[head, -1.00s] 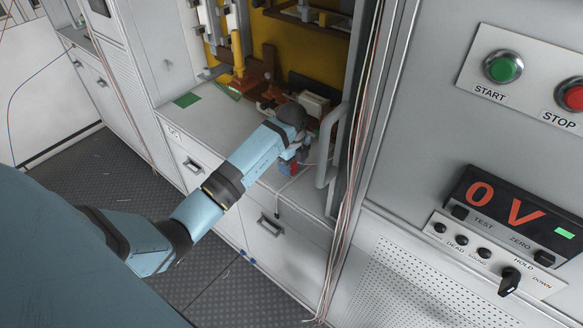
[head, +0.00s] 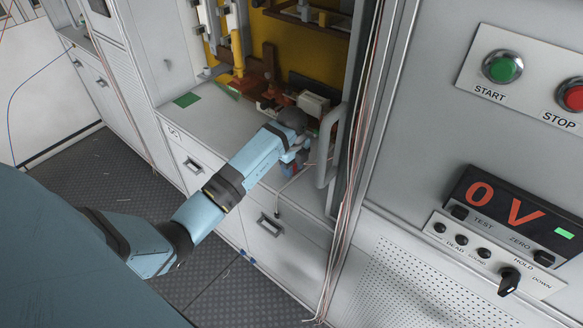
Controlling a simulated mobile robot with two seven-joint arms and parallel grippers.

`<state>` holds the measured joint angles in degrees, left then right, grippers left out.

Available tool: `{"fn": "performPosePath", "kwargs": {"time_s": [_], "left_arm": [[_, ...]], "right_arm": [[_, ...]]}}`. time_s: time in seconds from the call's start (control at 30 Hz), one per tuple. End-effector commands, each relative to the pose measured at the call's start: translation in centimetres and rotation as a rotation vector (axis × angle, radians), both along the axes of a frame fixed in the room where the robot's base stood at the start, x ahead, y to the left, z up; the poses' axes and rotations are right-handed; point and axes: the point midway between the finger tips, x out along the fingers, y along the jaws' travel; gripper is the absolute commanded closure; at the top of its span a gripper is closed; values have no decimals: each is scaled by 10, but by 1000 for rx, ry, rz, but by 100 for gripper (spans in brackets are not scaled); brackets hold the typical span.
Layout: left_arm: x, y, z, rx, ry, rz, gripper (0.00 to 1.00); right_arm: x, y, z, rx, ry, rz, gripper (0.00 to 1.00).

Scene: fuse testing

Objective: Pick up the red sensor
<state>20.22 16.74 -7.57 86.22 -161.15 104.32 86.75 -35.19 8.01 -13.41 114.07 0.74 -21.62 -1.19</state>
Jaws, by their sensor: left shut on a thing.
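My left arm reaches in from the left to the grey counter inside the open cabinet. My left gripper (head: 292,163) is at the counter's front right part, mostly hidden by its own wrist. It is shut on a small red and blue thing, which I take for the red sensor (head: 288,170); only a little of it shows below the wrist. A thin pale cable runs by it down over the counter's front edge. My right gripper is not in view.
A cabinet door handle (head: 328,150) and hanging wires (head: 345,215) stand close to the right of the gripper. Brown and white equipment (head: 312,103) is behind it. A green patch (head: 187,100) lies on the clear left part of the counter. A panel shows 0 V (head: 507,203).

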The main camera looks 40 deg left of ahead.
Motion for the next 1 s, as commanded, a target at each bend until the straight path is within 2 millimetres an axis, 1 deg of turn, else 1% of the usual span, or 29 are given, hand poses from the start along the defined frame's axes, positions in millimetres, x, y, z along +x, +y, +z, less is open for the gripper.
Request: {"fn": "performPosePath", "kwargs": {"time_s": [0.17,0.27,0.8,1.0], "left_arm": [[0,0,1,0,0,0,81],[0,0,6,0,-1,0,81],[0,0,49,1,0,0,81],[0,0,50,0,0,0,81]], "right_arm": [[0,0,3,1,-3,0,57],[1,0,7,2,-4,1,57],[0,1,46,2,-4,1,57],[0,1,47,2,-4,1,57]]}}
